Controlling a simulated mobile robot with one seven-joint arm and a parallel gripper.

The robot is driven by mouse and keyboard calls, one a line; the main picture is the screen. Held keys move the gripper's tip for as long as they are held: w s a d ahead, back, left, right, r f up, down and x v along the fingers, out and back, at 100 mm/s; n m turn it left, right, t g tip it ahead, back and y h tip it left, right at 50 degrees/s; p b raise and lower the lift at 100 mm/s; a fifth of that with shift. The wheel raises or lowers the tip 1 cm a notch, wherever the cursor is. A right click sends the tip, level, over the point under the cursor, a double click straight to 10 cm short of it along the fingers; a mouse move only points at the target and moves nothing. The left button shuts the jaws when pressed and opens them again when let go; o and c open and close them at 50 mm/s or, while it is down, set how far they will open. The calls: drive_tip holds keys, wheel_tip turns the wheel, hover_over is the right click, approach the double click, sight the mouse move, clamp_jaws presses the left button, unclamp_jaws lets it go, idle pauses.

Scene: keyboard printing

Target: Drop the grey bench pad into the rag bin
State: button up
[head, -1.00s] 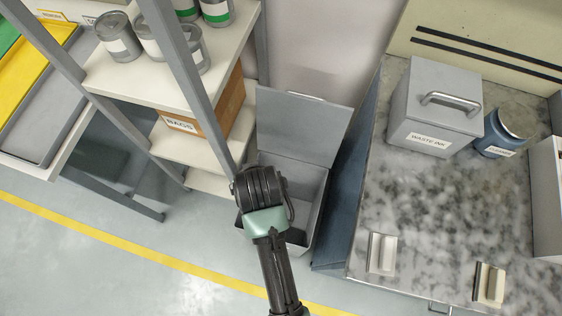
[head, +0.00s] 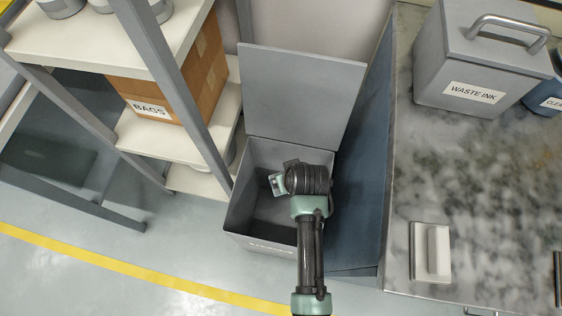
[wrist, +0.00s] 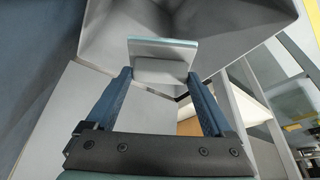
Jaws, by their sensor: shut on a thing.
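The rag bin (head: 232,212) is an open grey box on the floor with its lid (head: 300,95) raised at the back. In the wrist view, my gripper (wrist: 162,76) is shut on the grey bench pad (wrist: 163,68), a flat grey piece with a pale, greenish edge. The pad is between the two blue fingertips, and the grey bin walls (wrist: 215,25) show beyond it. How far the pad is above the bin floor cannot be told.
A shelf rack with a BAGS carton (head: 165,100) stands left of the bin. At right is a marble-topped counter (head: 460,190) with a WASTE INK box (head: 475,70) and a pale block on a plate (head: 432,252). Its blue side panel (head: 358,225) is close to the bin.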

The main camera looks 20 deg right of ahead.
drive_tip(key=shift+f+b, duration=2.75)
drive_tip(key=shift+f, duration=0.05)
drive_tip(key=o, duration=0.9)
drive_tip(key=shift+r, duration=0.1)
drive_tip(key=p+v, duration=0.4)
drive_tip(key=v, duration=0.9)
drive_tip(key=shift+w, duration=0.1)
